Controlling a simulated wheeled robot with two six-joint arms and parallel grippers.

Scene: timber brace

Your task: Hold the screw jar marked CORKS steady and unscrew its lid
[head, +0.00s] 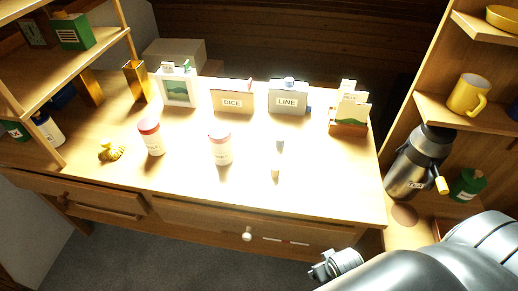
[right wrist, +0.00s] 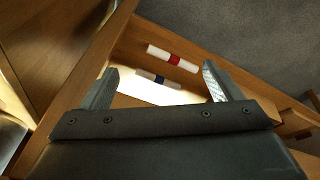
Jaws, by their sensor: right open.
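Two pale jars with red lids stand upright on the desk in the head view. One jar (head: 153,140) is left of centre, the other jar (head: 220,148) is near the middle. Their labels are too small and bright to read, so I cannot tell which is marked CORKS. My right gripper (head: 335,266) is in front of the desk, low and to the right, well apart from both jars. In the right wrist view the right gripper (right wrist: 160,78) is open with nothing between its fingers. My left gripper is not in view.
Boxes marked DICE (head: 232,102) and LINE (head: 286,102) stand along the back. A yellow object (head: 111,150) lies left of the jars. Small pale items stand to their right. A banded red-and-white stick (right wrist: 172,58) and a dark-banded one (right wrist: 160,79) lie below the right gripper.

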